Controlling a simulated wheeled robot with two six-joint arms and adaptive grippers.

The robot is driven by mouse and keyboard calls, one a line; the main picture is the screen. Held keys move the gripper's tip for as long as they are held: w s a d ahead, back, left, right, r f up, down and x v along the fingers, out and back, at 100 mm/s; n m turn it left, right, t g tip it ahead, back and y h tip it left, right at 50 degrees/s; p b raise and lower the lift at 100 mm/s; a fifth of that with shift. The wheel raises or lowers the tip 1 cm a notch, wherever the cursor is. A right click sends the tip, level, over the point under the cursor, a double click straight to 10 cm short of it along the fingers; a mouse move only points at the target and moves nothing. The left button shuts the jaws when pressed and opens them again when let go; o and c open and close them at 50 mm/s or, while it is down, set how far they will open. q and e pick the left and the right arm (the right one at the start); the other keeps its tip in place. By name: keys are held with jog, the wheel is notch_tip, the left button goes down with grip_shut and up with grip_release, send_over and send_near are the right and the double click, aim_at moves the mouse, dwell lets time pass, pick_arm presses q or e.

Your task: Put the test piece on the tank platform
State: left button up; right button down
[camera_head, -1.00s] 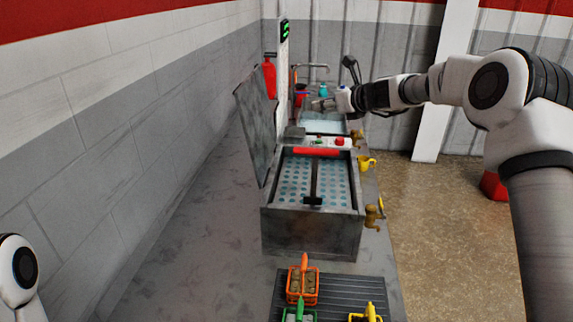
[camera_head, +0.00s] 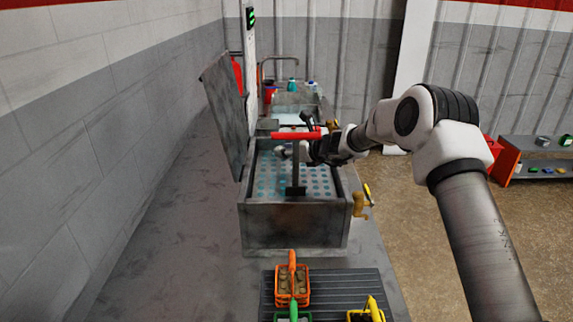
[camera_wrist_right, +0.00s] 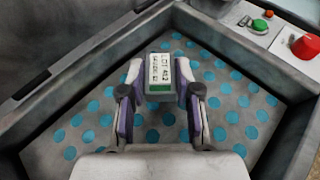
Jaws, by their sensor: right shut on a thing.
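My right gripper (camera_wrist_right: 160,92) is shut on the test piece (camera_wrist_right: 159,72), a small block with a white lettered label and green edge, gripped between its two pads. In the wrist view they are over the tank platform (camera_wrist_right: 228,105), a grey plate with blue round holes. Whether the piece touches the plate cannot be told. The platform (camera_head: 268,185) shows inside the tank. My left gripper is out of view.
The tank's grey lid (camera_head: 222,105) stands open at left. Baskets, one orange (camera_head: 292,286), stand on a ribbed mat in front.

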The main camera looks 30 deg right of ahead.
aim_at(287, 169)
notch_tip(287, 169, down, 4)
jog(key=shift+s+r, duration=0.1)
jog(key=shift+s, duration=0.05)
jog(key=shift+f, duration=0.25)
jog(key=c, duration=0.8)
grip_release()
jog(key=shift+r, duration=0.15)
jog(key=b+v, duration=0.3)
jog(key=v, duration=0.8)
jog(key=shift+s+d+r, duration=0.1)
jog(key=shift+s, duration=0.1)
jog(key=shift+s+r, duration=0.1)
jog(key=shift+s, duration=0.15)
